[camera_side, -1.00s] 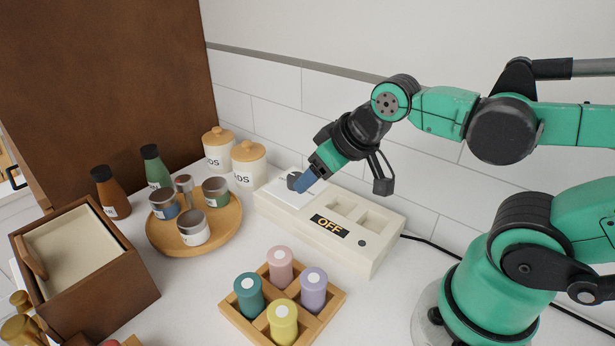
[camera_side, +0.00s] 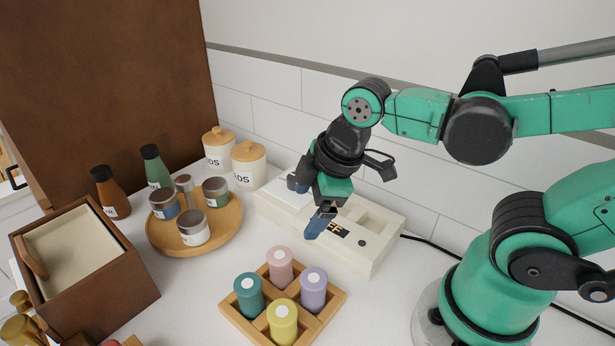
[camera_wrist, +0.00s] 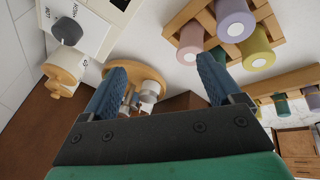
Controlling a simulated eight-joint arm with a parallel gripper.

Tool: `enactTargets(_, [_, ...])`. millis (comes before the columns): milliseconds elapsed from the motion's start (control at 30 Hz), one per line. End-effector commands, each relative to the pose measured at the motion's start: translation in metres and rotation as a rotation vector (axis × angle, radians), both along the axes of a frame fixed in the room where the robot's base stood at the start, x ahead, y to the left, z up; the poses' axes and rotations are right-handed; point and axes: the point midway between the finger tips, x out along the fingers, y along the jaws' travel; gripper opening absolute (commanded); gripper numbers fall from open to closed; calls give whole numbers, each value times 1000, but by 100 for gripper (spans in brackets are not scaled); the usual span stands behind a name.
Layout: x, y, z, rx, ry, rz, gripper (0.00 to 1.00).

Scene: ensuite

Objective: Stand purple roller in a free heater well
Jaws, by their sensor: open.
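The purple roller (camera_side: 314,290) stands upright in the right compartment of a wooden tray (camera_side: 237,325); it also shows at the top of the wrist view (camera_wrist: 236,22). The white heater (camera_side: 372,262) lies behind the tray, against the wall. Its wells are at its right half; the right well (camera_side: 376,224) looks empty, and the other is partly hidden by my gripper. My gripper (camera_side: 319,226) is open and empty, pointing down over the heater's front edge, behind and above the purple roller. The wrist view shows its blue fingers apart (camera_wrist: 160,80) with nothing between them.
Pink (camera_side: 280,268), teal (camera_side: 248,295) and yellow (camera_side: 283,323) rollers share the tray. A round wooden tray (camera_side: 232,232) with jars, bottles, canisters (camera_side: 249,165) and a brown box (camera_side: 95,290) stand left. A black cord runs right.

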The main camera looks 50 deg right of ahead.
Motion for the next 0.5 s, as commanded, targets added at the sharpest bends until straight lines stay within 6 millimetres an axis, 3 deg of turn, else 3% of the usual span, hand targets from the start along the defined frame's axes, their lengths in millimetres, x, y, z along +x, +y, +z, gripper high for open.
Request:
enactTargets(100, [-13, 20, -9, -147, 100, 466, 85])
enactTargets(300, [-33, 40, -18, -288, 218, 1123, 85])
enactTargets(500, [-43, 47, -22, -324, 262, 1421, 85])
